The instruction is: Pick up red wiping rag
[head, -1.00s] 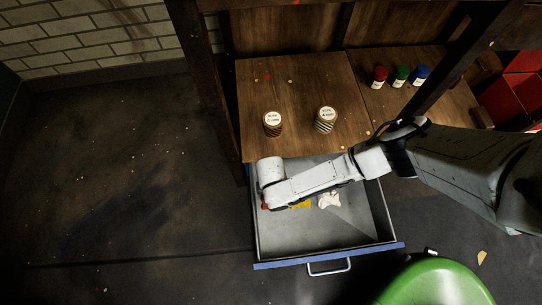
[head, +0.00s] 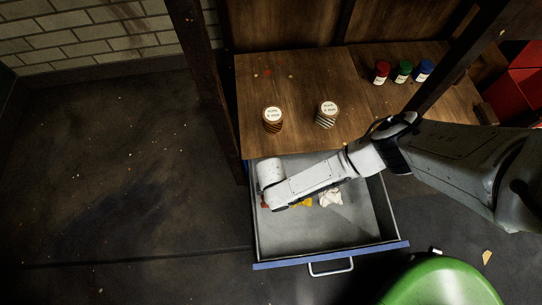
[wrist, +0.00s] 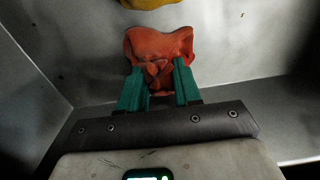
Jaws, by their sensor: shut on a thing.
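The red wiping rag (wrist: 160,46) is bunched up between the teal fingers of my gripper (wrist: 161,73) in the wrist view. The fingers are closed on its near part, and the rest spreads out beyond the tips. In the head view only a small bit of the red rag (head: 264,204) shows at the left side of the open drawer (head: 330,234). My arm hides the rest of it and my fingers there. I cannot tell whether the rag touches the drawer floor.
A yellow rag (head: 302,203) and a white rag (head: 330,197) lie in the drawer right of the red one. Drawer walls stand close around my gripper. Two round tins (head: 272,120) (head: 327,114) and several small jars (head: 403,71) stand on the wooden top.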

